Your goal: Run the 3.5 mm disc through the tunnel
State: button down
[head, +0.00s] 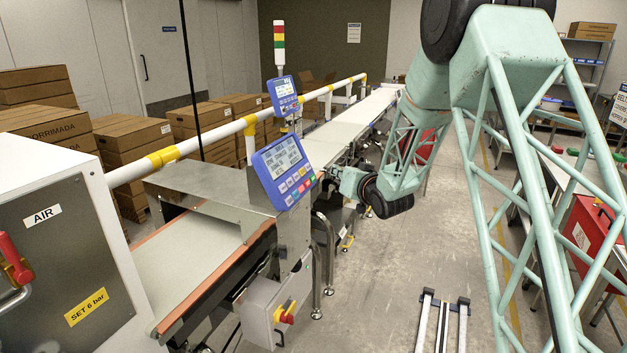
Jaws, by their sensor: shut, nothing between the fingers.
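The metal tunnel hood (205,185) stands over the checkweigher belt (190,255) at the left-centre. The belt comes out of it toward me, and its inside is hidden. I cannot make out the 3.5 mm disc anywhere in this view. My gripper (326,173) is small and partly hidden at the end of my green arm, just right of the blue control panel. It is shut and empty. I cannot tell whether it touches anything there.
A blue control panel (284,168) stands beside the tunnel, with a second display (283,95) behind it. A white rail (210,137) with yellow bands runs above the line. Cardboard boxes (128,138) stack behind. A red case (592,232) sits at right.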

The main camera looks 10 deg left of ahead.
jog(key=d, duration=0.1)
jog(key=d+r, duration=0.1)
jog(key=s+d+r, duration=0.1)
jog(key=d, duration=0.1)
jog(key=shift+s, duration=0.1)
dwell(0.4)
jog(key=shift+d+r, duration=0.15)
dwell(0.9)
jog(key=s+d+r+m+g+h, duration=0.1)
jog(key=s+d+r+h, duration=0.1)
jog(key=s+d+r, duration=0.55)
jog(key=s+d+r+g+h, duration=0.2)
jog(key=s+d, duration=0.3)
jog(key=s, duration=0.5)
jog(key=s+d+r+m+g+h, duration=0.1)
jog(key=s+d+r+h, duration=0.25)
jog(key=s+d, duration=0.4)
jog(key=s+d+f+g, duration=0.1)
jog(key=s+g, duration=0.2)
jog(key=s, duration=2.1)
jog(key=s+d+f+g, duration=0.1)
jog(key=s+d+g, duration=0.1)
jog(key=s, duration=2.2)
jog(key=shift+s+f+g, duration=0.2)
jog(key=shift+s+g, duration=0.1)
jog(key=shift+g, duration=0.2)
